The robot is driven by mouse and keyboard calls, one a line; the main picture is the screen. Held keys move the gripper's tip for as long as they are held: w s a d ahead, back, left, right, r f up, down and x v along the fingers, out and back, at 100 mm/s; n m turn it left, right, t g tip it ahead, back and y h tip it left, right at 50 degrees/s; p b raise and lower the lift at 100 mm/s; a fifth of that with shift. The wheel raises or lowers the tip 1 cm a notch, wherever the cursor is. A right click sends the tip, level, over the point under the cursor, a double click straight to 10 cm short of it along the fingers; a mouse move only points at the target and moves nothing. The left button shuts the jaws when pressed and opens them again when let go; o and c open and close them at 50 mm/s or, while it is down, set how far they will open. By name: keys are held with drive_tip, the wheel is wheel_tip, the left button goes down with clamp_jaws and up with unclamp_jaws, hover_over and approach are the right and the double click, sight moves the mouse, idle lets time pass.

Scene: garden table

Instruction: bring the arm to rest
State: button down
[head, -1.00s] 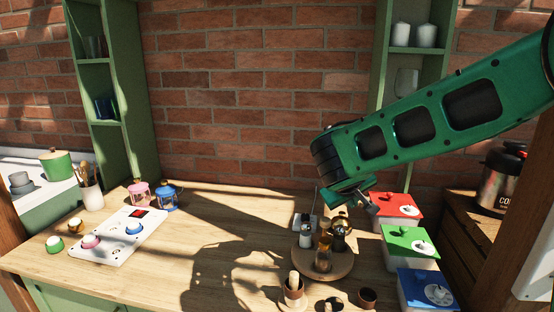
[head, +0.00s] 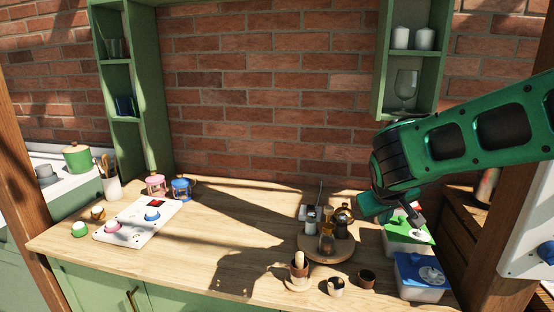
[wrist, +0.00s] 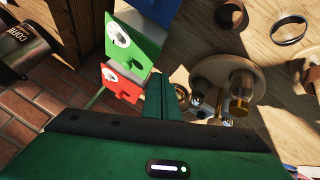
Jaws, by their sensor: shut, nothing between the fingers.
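My gripper (head: 418,219) hangs at the right in the head view, above the lidded boxes at the table's right end. It is shut and empty. In the wrist view its green fingers (wrist: 162,98) show together, with nothing between them. My green arm comes in from the right edge and hides the red-lidded box almost wholly in the head view.
Below my gripper are the green-lidded box (head: 409,236) and blue-lidded box (head: 421,276); the red-lidded box (wrist: 121,84) shows in the wrist view. A round wooden tray (head: 345,252) with bottles stands left of them. The wooden table (head: 225,245) is clear in its middle.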

drive_tip(key=s+d+f+m+g+y, duration=0.1)
drive_tip(key=s+d, duration=0.3)
drive_tip(key=s, duration=0.7)
drive_tip(key=s+d+f+m+g+y, duration=0.1)
drive_tip(key=s+d+m+g, duration=0.2)
drive_tip(key=s, duration=0.7)
drive_tip(key=s+d+f+m+g+y, duration=0.1)
drive_tip(key=s+d+m, duration=0.3)
drive_tip(key=s, duration=0.7)
drive_tip(key=shift+s+d+f+g+y, duration=0.4)
drive_tip(key=shift+d+g, duration=0.4)
drive_tip(key=shift+d, duration=0.35)
